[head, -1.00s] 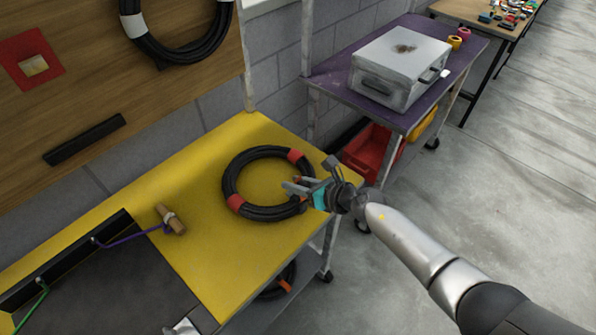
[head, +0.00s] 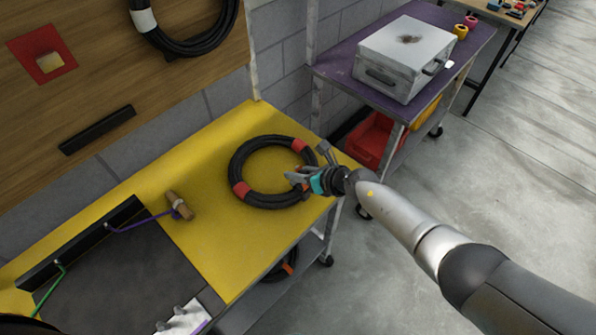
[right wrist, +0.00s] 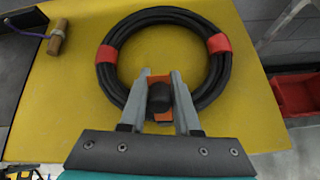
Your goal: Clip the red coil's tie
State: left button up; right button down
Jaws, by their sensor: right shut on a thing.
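A black cable coil (head: 240,165) with red bands lies flat on the yellow top of a bench. It also shows in the right wrist view (right wrist: 113,85), with a red band on each side of the ring. My right gripper (head: 291,178) is at the coil's right side. In the right wrist view my right gripper's fingers (right wrist: 161,77) are shut on a small dark stub (right wrist: 160,97) with an orange-red part behind it, at the coil's near edge. Whether this stub belongs to the coil's tie is unclear. My left gripper is not in view.
A wooden-handled tool (head: 179,205) lies left of the coil, beside a dark mat (head: 130,270). A purple cart (head: 335,68) with a grey case (head: 400,60) stands behind right. A red bin (head: 372,140) is below it. The yellow top (head: 225,240) in front of the coil is clear.

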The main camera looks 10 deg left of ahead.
jog(key=c, duration=0.7)
grip_release()
jog(key=shift+s+d+r+p, duration=0.15)
jog(key=shift+d+r+p, duration=0.2)
jog(key=shift+p, duration=0.1)
jog(key=p+v, duration=0.7)
jog(key=v, duration=0.7)
jog(key=shift+s+d, duration=0.1)
jog(key=shift+s, duration=0.05)
jog(key=shift+f, duration=0.1)
